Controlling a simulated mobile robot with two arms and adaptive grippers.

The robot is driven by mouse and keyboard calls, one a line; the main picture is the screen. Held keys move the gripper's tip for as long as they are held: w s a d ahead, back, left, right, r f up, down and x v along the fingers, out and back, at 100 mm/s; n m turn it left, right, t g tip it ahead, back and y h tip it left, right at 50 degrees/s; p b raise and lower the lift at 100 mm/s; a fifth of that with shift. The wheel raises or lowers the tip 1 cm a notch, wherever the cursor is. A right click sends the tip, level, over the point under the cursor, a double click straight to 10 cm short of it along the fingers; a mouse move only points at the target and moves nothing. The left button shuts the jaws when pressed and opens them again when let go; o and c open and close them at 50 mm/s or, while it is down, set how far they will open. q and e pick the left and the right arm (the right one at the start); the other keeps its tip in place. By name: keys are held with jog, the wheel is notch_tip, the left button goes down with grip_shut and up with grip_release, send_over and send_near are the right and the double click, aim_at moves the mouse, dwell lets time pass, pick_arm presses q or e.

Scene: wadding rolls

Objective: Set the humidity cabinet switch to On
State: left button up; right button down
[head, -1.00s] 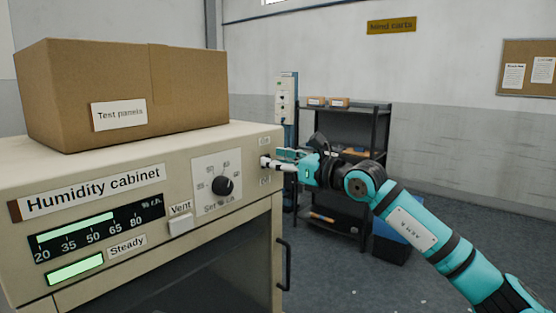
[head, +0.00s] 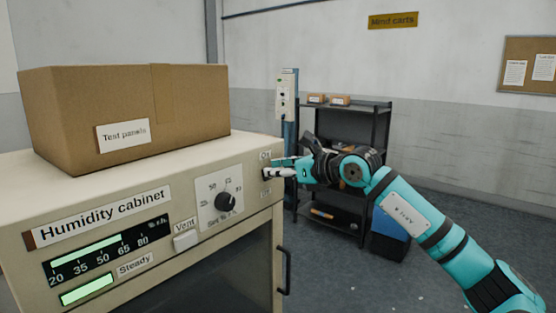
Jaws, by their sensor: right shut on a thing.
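The beige humidity cabinet (head: 150,170) fills the left, with its printed name plate on the front. My right gripper (head: 271,172) reaches in from the right and is shut on the switch. Its fingers cover most of the lever, so I cannot tell which way it is set. My left gripper is not in view.
A dial (head: 222,201), a Vent button (head: 186,240), a lit bar display (head: 105,250) and a Steady lamp (head: 87,289) are on the panel. A Test panels carton (head: 180,105) sits on top. A dark shelf (head: 345,120) stands behind my right arm.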

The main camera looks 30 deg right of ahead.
dwell(0.3)
jog(key=c, duration=1.2)
grip_release()
jog(key=shift+c, duration=0.2)
jog(key=v, duration=1.2)
jog(key=shift+r, duration=0.15)
jog(key=shift+a, duration=0.1)
